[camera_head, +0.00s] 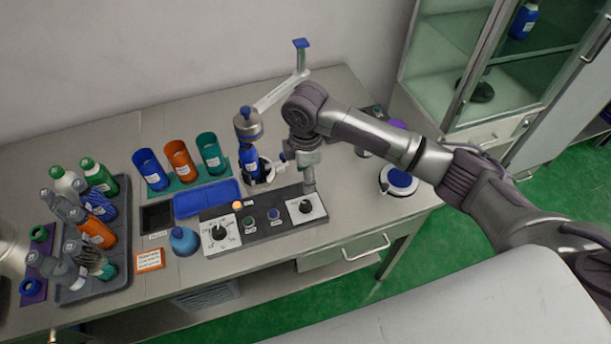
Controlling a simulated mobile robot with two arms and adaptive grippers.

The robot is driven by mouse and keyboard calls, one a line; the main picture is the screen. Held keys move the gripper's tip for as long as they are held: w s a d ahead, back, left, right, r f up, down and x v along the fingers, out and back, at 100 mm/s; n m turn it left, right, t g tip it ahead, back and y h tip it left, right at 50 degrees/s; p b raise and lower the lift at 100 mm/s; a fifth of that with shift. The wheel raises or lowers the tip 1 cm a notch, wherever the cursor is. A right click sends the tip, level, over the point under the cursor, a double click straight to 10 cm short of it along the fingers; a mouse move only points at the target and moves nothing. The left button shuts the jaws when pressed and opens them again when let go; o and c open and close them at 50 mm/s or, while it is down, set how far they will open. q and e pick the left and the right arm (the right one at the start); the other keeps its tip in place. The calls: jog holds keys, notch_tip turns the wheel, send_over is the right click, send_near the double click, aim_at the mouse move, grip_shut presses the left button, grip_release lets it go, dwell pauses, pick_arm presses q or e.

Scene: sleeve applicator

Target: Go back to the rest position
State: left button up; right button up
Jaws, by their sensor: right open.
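My right arm reaches in from the right across the bench. Its gripper (308,184) points down just above the knob (306,206) at the right end of the control panel (265,228). The fingers are small here, and I cannot tell whether they touch the knob. Nothing shows held between them. My left gripper does not show.
The applicator stand (280,92) with a blue bottle (249,160) stands left of my gripper. Three coloured cups (181,161), a blue tray (207,198) and a bottle rack (78,286) are farther left. A round scale-like device (398,181) sits to the right. A glass cabinet (495,70) stands behind.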

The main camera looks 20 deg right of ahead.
jog(key=shift+f, duration=0.1)
jog(key=s+a+f+m+t+y, duration=0.1)
jog(key=s+a+f+m+y, duration=0.2)
jog(key=s, duration=0.4)
jog(key=s+a+f+m+t, duration=0.1)
jog(key=s+a+f+m, duration=0.2)
jog(key=s, duration=0.4)
jog(key=s+d+r+m+t+h, duration=0.2)
jog(key=s+d+m+h, duration=0.1)
jog(key=s+d+m, duration=0.75)
notch_tip(320, 180, down, 29)
jog(key=s+d+n+g+b, duration=0.1)
jog(key=s+n+g+b, duration=0.1)
jog(key=b, duration=0.1)
jog(key=s+d+f+g+b, duration=0.1)
jog(key=s+d+f+b, duration=0.1)
jog(key=s+f, duration=1.5)
jog(key=shift+d+f, duration=0.6)
jog(key=shift+f, duration=0.15)
